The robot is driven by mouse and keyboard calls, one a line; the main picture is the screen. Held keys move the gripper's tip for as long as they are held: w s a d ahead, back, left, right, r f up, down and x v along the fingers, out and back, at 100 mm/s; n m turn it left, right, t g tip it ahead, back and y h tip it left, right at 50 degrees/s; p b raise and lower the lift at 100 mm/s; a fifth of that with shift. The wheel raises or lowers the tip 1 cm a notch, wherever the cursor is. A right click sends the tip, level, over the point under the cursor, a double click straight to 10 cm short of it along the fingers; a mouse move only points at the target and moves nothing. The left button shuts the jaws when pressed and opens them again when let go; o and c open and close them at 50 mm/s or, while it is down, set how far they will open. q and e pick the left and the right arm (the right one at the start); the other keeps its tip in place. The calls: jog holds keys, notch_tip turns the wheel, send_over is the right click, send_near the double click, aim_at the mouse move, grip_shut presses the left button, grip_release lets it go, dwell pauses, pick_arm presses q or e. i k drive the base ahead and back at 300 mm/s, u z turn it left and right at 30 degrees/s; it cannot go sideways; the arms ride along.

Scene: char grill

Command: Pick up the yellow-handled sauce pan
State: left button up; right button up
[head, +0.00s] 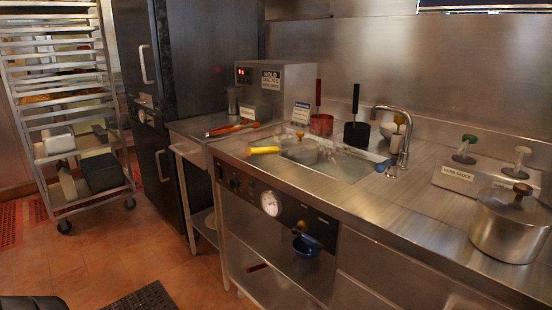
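A yellow handle (264,150) lies near the front left rim of the sunken well in the steel counter. It points left, toward the counter's left end. The pan body at its right end is small and hard to tell from the shiny steel of the well (330,160). Neither of my grippers is in view.
Red and black containers (321,124) (356,134) with upright handles stand behind the well, beside a curved faucet (392,110). Orange-handled tongs (228,128) lie on the left counter. A lidded steel pot (509,227) stands at right. The front counter (400,222) is clear.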

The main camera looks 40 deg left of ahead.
aim_at(305, 158)
jog(key=u, duration=2.6)
jog(key=i, duration=3.7)
jog(key=z, duration=3.8)
